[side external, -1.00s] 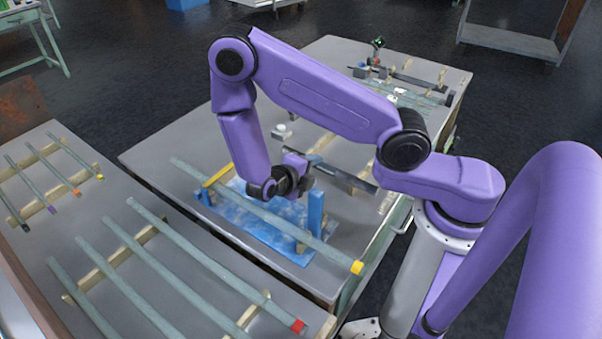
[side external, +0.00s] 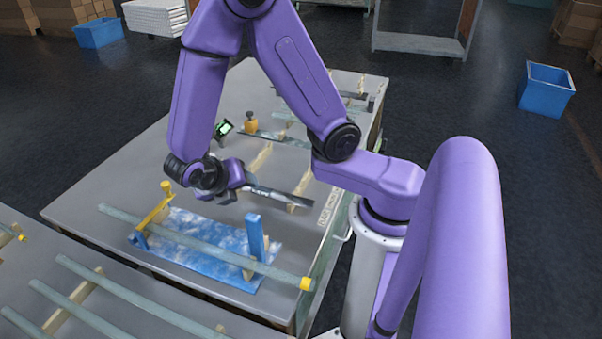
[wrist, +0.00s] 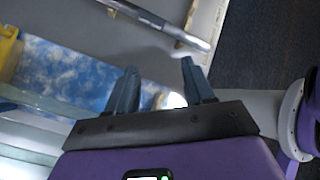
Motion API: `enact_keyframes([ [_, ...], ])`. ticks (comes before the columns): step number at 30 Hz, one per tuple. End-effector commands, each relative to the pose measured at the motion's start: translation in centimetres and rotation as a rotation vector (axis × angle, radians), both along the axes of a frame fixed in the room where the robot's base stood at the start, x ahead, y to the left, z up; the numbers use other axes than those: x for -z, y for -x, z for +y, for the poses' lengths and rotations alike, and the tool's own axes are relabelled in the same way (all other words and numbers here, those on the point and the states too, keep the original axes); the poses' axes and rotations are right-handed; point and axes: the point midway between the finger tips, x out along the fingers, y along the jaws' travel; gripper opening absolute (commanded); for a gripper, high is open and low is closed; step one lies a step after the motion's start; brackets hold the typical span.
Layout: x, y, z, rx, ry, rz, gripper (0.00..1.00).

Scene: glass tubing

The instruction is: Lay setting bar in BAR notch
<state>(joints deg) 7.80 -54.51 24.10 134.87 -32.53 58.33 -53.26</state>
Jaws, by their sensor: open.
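A dark, flat metal bar (side external: 278,198), which looks like the setting bar, lies on the table beyond the blue mottled mat. My gripper (side external: 230,196) is by the bar's left end in the side view. In the wrist view my gripper (wrist: 159,66) has its two blue-grey fingers apart with nothing held between them. A metal bar (wrist: 155,20) runs diagonally past the fingertips there, apart from them. I cannot pick out the BAR notch; a small label (side external: 329,206) near the table's right edge is too small to read.
A glass tube with a yellow end (side external: 306,283) lies across the mat (side external: 205,240), between a yellow bracket (side external: 155,212) and a blue post (side external: 256,238). More tubes lie on the front table. Another dark bar (side external: 285,140) and an orange-yellow object (side external: 250,122) are farther back.

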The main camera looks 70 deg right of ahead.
Motion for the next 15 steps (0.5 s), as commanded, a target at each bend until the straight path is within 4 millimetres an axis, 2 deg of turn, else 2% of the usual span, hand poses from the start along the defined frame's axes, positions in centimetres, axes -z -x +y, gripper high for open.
enact_keyframes([
  [6,-2.8,3.4,0.3,0.295,-0.224,-0.235,0.52],
  [15,-6.3,9.9,0.8,0.744,-0.523,-0.396,0.52],
])
